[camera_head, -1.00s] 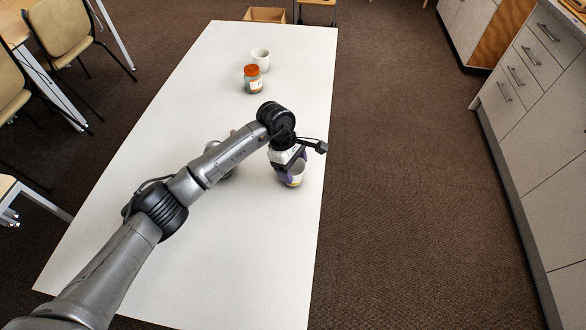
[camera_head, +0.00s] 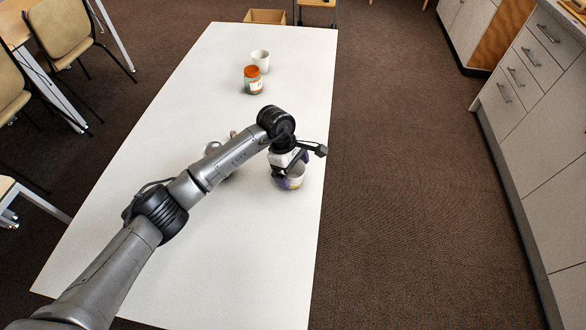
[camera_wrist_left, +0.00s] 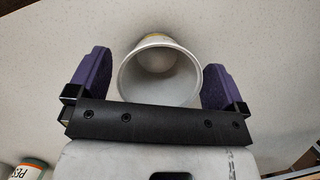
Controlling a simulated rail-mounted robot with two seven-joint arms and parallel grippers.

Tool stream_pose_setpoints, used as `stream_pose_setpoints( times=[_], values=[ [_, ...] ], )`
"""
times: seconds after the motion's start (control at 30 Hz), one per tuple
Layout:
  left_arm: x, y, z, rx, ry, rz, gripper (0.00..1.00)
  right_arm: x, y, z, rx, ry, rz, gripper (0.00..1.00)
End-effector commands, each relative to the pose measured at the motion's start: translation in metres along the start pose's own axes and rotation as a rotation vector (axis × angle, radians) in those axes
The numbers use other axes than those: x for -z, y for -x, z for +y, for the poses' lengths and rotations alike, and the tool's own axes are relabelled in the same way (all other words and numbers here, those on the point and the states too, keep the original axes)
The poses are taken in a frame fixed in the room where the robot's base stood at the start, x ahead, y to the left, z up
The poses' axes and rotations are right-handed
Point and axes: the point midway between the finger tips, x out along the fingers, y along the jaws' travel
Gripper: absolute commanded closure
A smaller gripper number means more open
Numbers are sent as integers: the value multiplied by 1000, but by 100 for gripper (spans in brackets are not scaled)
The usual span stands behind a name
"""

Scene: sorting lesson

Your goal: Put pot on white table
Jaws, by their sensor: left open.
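The pot (camera_head: 296,173), a white cup-like vessel with some yellow on its side, is at the right side of the white table (camera_head: 270,260). My left gripper (camera_head: 289,180) is right at it, pointing down. In the left wrist view, the pot (camera_wrist_left: 160,80) shows its open mouth between the two purple fingers, which stand apart on either side. A gap shows beside each finger, so the gripper is open and not clamped on it. The pot's lower part is mostly hidden. My right gripper is not in view.
A jar with an orange lid (camera_head: 252,80) and a white cup (camera_head: 261,60) stand toward the table's far end. Whitish objects (camera_head: 213,148) are partly hidden behind my left arm. The table's right edge is close to the pot. The table's near part is clear.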

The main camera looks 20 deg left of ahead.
Motion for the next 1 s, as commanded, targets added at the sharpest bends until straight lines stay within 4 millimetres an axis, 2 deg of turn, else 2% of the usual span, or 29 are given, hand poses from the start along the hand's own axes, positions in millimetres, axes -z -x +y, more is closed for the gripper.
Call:
stream_pose_setpoints(
  times=[0.17,0.6,0.8,1.0],
  values=[
    [-1,15,1,-3,-1,0,2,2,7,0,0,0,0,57],
    [-1,94,1,-3,-1,1,2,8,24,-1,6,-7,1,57],
    [-1,115,0,-1,0,1,2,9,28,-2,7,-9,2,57],
    [-1,122,0,0,0,1,2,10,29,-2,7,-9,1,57]
  ],
)
